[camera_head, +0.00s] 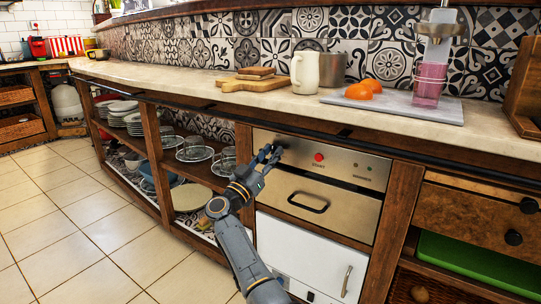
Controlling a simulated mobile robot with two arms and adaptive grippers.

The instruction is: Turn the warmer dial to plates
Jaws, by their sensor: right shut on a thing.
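The warmer (350,165) is a steel panel set in the wooden shelving, above a drawer front with a dark handle. Its panel carries a red knob or light (319,157) with small lettering below it and small indicators further right. My right gripper (271,153) reaches up from below to the panel's left end, with its fingers shut on the warmer dial there. The fingers cover the dial, so its pointer and setting cannot be read. My left gripper is out of view.
The drawer handle (308,203) juts out below the panel. A stone counter (200,85) overhangs above, with a dark rail (230,113) along its front. Open shelves to the left hold glass dishes (195,153) and plates (124,106). The tiled floor (80,240) at left is clear.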

